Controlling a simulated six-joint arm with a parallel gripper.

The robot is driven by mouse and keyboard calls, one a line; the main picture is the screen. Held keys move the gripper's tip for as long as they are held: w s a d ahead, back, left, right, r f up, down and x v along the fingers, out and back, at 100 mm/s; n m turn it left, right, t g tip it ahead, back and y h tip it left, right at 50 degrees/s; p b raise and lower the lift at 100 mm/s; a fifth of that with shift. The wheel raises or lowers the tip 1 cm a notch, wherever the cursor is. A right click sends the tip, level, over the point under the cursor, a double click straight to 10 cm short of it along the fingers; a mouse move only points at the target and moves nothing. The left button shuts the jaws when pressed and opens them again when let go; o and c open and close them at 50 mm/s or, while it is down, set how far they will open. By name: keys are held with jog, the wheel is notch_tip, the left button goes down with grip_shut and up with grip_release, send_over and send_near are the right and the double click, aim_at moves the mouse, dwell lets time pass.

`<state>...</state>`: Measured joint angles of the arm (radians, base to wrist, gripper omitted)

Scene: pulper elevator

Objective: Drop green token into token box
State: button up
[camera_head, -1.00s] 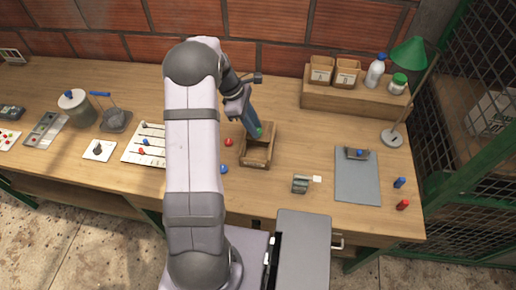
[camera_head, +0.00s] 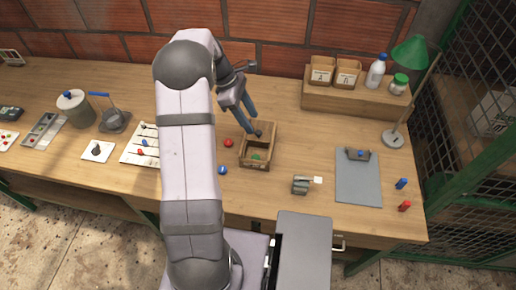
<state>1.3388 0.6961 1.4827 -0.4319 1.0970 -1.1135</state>
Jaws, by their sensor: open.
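The green token (camera_head: 256,157) lies inside the wooden token box (camera_head: 270,147), near its front wall. The box is an open-topped wooden box at the middle of the bench, with a bar across it. My gripper (camera_head: 252,133) is open and empty, with its blue fingers pointing down at the back left edge of the box. Whether a fingertip touches the box cannot be told. A red token (camera_head: 228,143) and a blue token (camera_head: 222,170) lie on the bench left of the box.
A small grey-green device (camera_head: 300,186) and a grey clipboard (camera_head: 358,180) lie to the right. A wooden shelf (camera_head: 345,98) with bins and bottles stands at the back right, beside a green lamp (camera_head: 409,52). A slider board (camera_head: 140,150) lies left of my arm.

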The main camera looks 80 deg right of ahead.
jog(key=shift+b+v, duration=0.3)
jog(key=shift+v, duration=1.45)
